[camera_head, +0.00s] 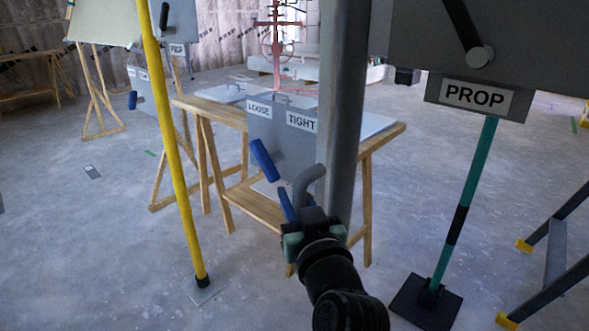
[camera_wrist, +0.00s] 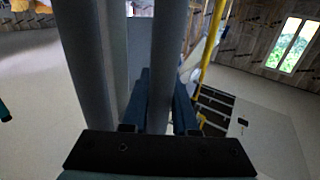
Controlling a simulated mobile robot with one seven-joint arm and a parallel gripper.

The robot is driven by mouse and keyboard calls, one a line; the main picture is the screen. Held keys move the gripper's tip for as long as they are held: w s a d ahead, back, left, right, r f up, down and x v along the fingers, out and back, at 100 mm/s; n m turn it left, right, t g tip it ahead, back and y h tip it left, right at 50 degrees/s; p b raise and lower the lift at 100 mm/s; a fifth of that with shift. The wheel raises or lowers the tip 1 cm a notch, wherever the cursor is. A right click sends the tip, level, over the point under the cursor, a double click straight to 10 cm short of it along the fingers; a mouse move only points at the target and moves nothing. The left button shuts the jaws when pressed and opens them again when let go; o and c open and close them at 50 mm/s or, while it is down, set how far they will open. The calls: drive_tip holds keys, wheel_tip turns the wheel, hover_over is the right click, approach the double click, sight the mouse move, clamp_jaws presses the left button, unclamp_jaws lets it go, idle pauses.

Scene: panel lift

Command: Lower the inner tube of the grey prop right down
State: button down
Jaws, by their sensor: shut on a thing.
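The grey prop (camera_head: 343,110) stands upright right of centre in the head view as a thick grey tube. A bent grey handle (camera_head: 312,178) shows at its left side, low down. My gripper (camera_head: 300,212) is at this handle, its blue fingers closed around the grey bar. In the wrist view a grey upright bar (camera_wrist: 164,60) runs between my fingers (camera_wrist: 160,110), with another grey tube (camera_wrist: 88,65) to its left. A grey plate marked LOOSE and TIGHT (camera_head: 280,140) has a blue lever (camera_head: 264,160) tilted up to the left, its top under LOOSE. The prop's foot is hidden.
A wooden trestle table (camera_head: 385,136) stands close behind the prop. A yellow pole (camera_head: 171,130) rises at left. At right, a teal prop (camera_head: 470,200) stands on a black base under a panel labelled PROP (camera_head: 478,95). Open floor (camera_head: 90,250) lies at left.

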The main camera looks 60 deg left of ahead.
wheel_tip(320, 180, down, 30)
drive_tip(key=b, duration=2.3)
drive_tip(key=shift+f, duration=0.1)
drive_tip(key=c, duration=1)
unclamp_jaws()
drive_tip(key=shift+a, duration=0.1)
drive_tip(key=p+v, duration=0.3)
drive_tip(key=v, duration=1)
drive_tip(key=shift+r, duration=0.2)
